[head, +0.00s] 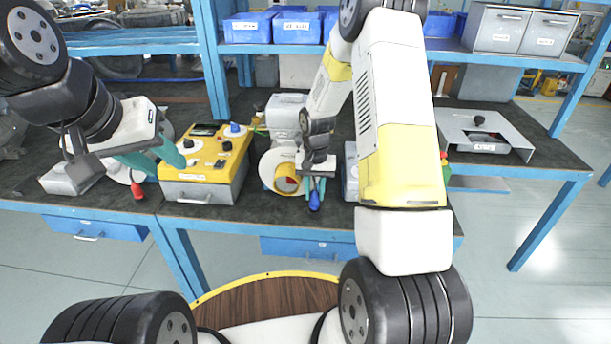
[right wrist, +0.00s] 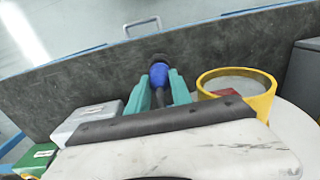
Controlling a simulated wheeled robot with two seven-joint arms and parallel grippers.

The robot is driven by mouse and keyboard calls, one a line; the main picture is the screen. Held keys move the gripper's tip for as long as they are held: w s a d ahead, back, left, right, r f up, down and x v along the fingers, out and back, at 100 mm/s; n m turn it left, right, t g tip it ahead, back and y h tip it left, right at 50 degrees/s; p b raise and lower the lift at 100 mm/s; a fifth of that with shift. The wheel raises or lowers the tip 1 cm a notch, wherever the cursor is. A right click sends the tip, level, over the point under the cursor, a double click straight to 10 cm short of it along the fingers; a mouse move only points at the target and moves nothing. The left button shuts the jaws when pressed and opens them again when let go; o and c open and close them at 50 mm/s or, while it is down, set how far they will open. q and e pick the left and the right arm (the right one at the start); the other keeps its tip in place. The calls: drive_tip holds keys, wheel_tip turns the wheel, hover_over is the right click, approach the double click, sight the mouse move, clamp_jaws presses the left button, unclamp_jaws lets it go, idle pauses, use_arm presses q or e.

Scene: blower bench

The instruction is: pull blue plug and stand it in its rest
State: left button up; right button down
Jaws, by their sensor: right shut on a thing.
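The blue plug (head: 315,201) shows below my right gripper (head: 315,188) in the head view, in front of the blower's yellow outlet ring (head: 288,184). In the right wrist view the blue plug (right wrist: 159,74) is between the teal fingers of my right gripper (right wrist: 162,84), which is shut on it. The plug appears apart from the outlet ring; its lower end is hard to make out. My left gripper (head: 150,158) has its teal fingers apart, beside the yellow control box (head: 222,172), and looks empty. I cannot clearly make out the plug's rest.
A red-tipped item (head: 138,191) lies left of the control box. A grey box (head: 351,172) stands right of the blower, partly behind my right arm. A grey sloped stand (head: 507,150) is at the bench's right. Dark bench top shows clear along the front edge.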

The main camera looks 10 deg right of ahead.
drive_tip(key=shift+f, duration=0.95)
idle(0.4)
drive_tip(key=c, duration=1.1)
unclamp_jaws()
drive_tip(key=shift+o, duration=0.2)
drive_tip(key=shift+r, duration=3.9)
